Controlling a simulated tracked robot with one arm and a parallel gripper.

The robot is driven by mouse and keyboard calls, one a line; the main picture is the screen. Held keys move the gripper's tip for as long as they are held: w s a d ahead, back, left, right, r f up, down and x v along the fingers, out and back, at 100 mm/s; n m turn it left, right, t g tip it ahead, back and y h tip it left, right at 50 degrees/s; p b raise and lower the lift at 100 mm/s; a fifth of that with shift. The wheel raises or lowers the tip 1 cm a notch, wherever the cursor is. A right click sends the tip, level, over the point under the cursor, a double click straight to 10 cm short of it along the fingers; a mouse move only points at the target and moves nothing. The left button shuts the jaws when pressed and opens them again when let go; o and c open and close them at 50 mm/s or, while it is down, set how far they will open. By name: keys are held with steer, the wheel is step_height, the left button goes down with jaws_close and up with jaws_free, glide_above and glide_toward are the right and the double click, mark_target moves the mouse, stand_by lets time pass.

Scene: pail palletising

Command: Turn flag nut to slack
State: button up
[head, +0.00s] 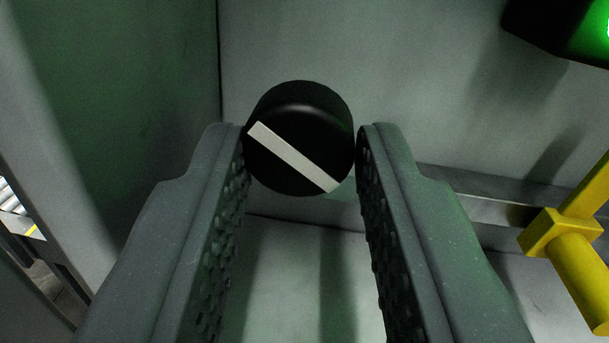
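A black round knob (297,128) with a white diagonal bar on its face stands out from the pale back wall. The bar runs from upper left to lower right. My gripper (301,145) has one finger on each side of the knob, spread about as wide as it. The left fingertip meets its edge in the picture. The right fingertip is very close to its edge. I cannot tell whether they press on it. No separate flag shape shows on it, so I cannot tell whether this knob is the flag nut.
A yellow fitting (569,253) with a square collar and a round bar is at the right. A black box with a green light (566,30) is at the upper right. A ledge runs along the wall behind the right finger.

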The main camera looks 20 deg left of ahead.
steer(key=shift+w+d+r, duration=0.1)
steer(key=shift+r, duration=0.05)
steer(key=shift+c, duration=0.2)
steer(key=shift+r, duration=0.1)
steer(key=shift+m, duration=0.3)
steer(key=shift+m+b, duration=0.4)
steer(key=shift+b, duration=0.1)
steer(key=shift+m+t+h+b, duration=0.3)
steer(key=shift+m+b, duration=2.1)
steer(key=shift+m, duration=1)
